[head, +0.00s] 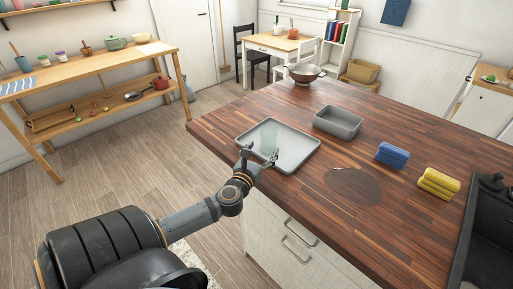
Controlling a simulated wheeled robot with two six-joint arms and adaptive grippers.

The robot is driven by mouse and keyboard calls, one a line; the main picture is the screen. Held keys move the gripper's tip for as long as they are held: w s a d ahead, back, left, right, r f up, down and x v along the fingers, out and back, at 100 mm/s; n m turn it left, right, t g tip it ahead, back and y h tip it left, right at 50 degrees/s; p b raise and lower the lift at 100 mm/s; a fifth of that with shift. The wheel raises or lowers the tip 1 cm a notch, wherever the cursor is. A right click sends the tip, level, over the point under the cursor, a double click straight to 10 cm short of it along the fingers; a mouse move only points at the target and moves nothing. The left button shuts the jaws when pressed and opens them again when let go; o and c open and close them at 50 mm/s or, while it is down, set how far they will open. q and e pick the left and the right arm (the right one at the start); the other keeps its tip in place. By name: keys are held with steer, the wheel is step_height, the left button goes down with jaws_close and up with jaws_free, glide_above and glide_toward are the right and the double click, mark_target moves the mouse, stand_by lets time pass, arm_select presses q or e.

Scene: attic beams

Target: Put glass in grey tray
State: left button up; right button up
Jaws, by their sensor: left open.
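A pale green see-through glass (267,136) stands upright in the grey tray (302,151), toward its left part. The tray lies on the wooden counter near its left edge. My left gripper (259,155) is open at the tray's near left edge, with its fingers spread just in front of the glass. The fingers look apart from the glass, though the exact gap is hard to tell. The fingers hide a small part of the tray's near rim. My right gripper is not in view.
A deeper grey bin (338,123) stands right of the tray, with a metal bowl (304,74) behind. Blue towels (392,155) and yellow towels (438,183) lie to the right, near a dark sink (488,235). A dark round patch (352,186) marks the counter, which is otherwise clear there.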

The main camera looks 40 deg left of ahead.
arm_select(q)
steer(key=v, duration=0.7)
steer(key=shift+s+d+p, duration=0.15)
steer(key=shift+p, duration=0.15)
